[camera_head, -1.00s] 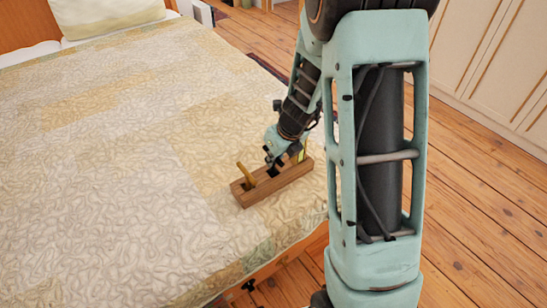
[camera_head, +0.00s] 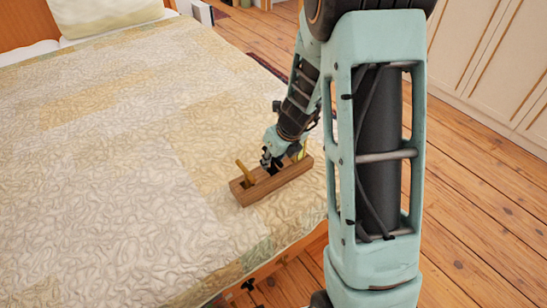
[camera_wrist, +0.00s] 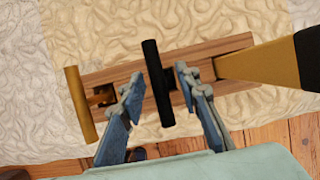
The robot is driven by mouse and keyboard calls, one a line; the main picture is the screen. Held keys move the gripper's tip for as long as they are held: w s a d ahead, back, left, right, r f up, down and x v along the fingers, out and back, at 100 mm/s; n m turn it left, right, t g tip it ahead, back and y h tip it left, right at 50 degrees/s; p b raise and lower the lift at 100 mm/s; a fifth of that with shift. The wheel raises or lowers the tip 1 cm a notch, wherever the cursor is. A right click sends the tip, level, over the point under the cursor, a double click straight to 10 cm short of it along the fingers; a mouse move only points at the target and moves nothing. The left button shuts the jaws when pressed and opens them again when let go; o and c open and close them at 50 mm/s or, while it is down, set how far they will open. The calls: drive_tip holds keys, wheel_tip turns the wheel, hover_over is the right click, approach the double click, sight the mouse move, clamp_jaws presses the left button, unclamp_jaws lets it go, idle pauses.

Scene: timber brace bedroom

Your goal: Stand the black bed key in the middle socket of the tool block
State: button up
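The wooden tool block (camera_head: 284,184) lies on the bed near its edge; it also shows in the wrist view (camera_wrist: 238,43). The black bed key (camera_wrist: 153,63) shows in the wrist view as a dark T-handle over the block's middle socket; its lower shank is hidden under the handle. My gripper (camera_wrist: 160,82) is open, with one finger on each side of the black key and visible gaps between. In the head view my gripper (camera_head: 268,163) is low over the block's middle and hides most of the key.
A brass-coloured T-handled key (camera_wrist: 80,104) stands in the left socket, also seen in the head view (camera_head: 245,171). A yellow tool with a dark end (camera_wrist: 262,64) rises from the right socket, close to my right finger. The quilted bed (camera_head: 110,170) is otherwise clear.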

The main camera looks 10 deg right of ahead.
drive_tip(key=v, duration=1.2)
idle(0.3)
